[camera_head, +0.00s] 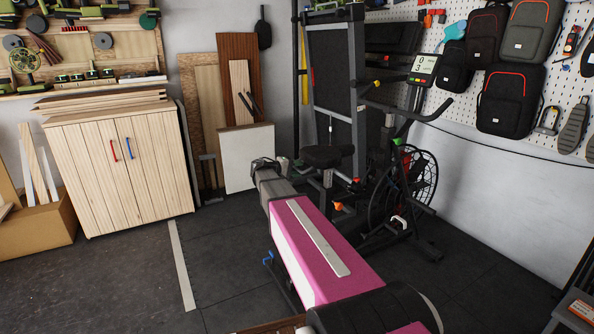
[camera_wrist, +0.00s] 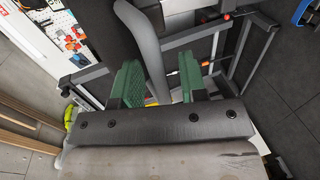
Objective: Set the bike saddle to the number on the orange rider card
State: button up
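The exercise bike stands at centre right in the head view, with its black saddle (camera_head: 327,155) on a post. An orange knob (camera_head: 337,206) sits low on the bike frame below the saddle. A small orange card (camera_head: 582,311) lies at the lower right edge; its number is too small to read. My gripper (camera_head: 271,164) is just left of the saddle and apart from it. In the wrist view its green finger pads (camera_wrist: 161,85) stand apart with nothing held between them. Grey bike frame bars and an orange part (camera_wrist: 206,62) show beyond the fingers.
The bike's display (camera_head: 424,65) shows 0 and 3. The fan wheel (camera_head: 410,185) and handlebars are right of the saddle. A wooden cabinet (camera_head: 120,165) and a leaning white panel (camera_head: 248,158) stand left. Bags hang on the pegboard.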

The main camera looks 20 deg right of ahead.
grip_shut()
jog(key=shift+r, duration=1.5)
grip_release()
jog(key=shift+a, duration=0.15)
jog(key=v, duration=1)
jog(key=shift+a, duration=0.2)
jog(key=shift+s+r, duration=0.1)
jog(key=shift+r, duration=0.05)
